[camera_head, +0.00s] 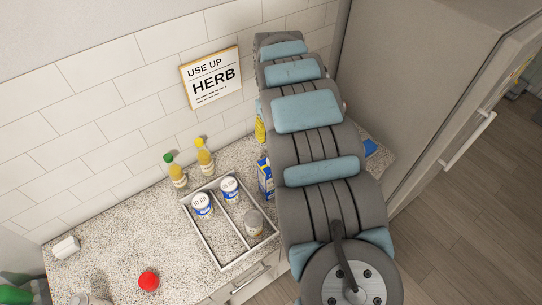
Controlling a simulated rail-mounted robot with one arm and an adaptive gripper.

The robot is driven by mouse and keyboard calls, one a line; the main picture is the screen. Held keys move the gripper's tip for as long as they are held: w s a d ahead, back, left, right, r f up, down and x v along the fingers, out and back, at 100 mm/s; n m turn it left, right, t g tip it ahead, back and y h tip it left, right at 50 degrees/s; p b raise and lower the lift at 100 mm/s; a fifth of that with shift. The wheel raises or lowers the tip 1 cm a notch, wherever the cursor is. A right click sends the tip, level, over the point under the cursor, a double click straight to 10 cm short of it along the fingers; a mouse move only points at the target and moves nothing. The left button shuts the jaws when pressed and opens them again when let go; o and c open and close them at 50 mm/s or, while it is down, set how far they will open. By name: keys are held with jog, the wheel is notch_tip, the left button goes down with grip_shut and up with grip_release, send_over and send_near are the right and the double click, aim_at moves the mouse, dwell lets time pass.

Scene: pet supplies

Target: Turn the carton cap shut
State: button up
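A blue, white and yellow carton (265,178) stands on the speckled counter, just right of the divided tray. My arm covers its right side in the picture. Its cap is too small or too hidden to make out, so I cannot tell how it sits. My arm fills the middle right of the view, and my gripper does not show.
The divided tray (217,244) holds two white-and-blue tubs (202,204) and a grey-lidded jar (254,221). Two bottles (175,172) stand behind it. A red round thing (148,281) and a white block (66,247) are left. The counter (110,248) between them is clear.

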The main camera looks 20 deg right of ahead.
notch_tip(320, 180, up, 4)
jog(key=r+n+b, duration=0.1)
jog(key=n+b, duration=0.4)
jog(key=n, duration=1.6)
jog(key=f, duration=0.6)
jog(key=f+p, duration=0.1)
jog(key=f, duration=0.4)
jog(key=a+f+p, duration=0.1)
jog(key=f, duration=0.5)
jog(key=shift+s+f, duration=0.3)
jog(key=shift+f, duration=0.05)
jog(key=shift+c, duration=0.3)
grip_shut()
